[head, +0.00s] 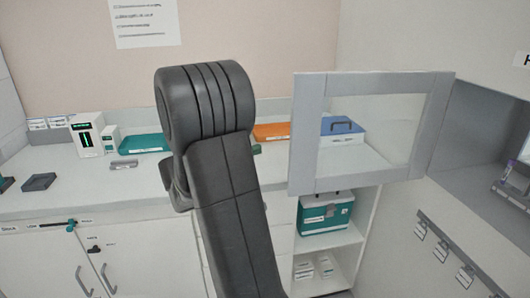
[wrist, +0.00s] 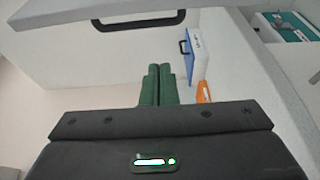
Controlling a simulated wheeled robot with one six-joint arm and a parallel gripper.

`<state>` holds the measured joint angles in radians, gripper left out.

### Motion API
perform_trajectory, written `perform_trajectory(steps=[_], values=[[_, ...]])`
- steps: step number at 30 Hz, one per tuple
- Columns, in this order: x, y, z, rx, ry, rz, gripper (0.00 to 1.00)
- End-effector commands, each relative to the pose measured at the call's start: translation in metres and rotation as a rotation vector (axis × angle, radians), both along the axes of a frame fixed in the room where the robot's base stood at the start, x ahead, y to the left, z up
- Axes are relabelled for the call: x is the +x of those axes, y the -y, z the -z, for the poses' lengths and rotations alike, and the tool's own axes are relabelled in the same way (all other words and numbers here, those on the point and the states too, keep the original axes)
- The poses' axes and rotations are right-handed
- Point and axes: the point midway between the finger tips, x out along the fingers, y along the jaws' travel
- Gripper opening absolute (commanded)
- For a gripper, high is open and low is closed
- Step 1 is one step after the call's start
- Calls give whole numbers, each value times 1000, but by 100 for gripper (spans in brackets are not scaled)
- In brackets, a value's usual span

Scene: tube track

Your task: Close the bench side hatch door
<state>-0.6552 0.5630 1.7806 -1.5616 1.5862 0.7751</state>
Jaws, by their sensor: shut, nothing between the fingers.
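The hatch door (head: 307,135), a clear panel in a grey frame, stands open in the head view. It swings out from the grey hatch recess (head: 485,130) on the right wall, in front of the bench's back part. A grey bar with a dark handle (wrist: 140,21), apparently part of the door, crosses the top of the wrist view. My gripper (wrist: 158,72) shows there with its green fingers together and empty, below the bar and apart from it in the picture. In the head view my arm mostly hides the gripper, left of the door.
A blue-lidded box (head: 341,132) stands behind the door panel. An orange tray (head: 272,132) and a teal tray (head: 146,143) lie on the bench (head: 75,185). A teal case (head: 325,215) sits on a shelf below the door. Tags (head: 441,251) hang on the right wall.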

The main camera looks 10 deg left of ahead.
Motion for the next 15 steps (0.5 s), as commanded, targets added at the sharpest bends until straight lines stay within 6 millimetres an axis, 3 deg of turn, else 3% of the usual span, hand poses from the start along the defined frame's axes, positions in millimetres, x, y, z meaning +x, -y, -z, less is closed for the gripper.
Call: perform_trajectory(steps=[15], values=[[54, 77, -1, 1, -5, 7, 0]])
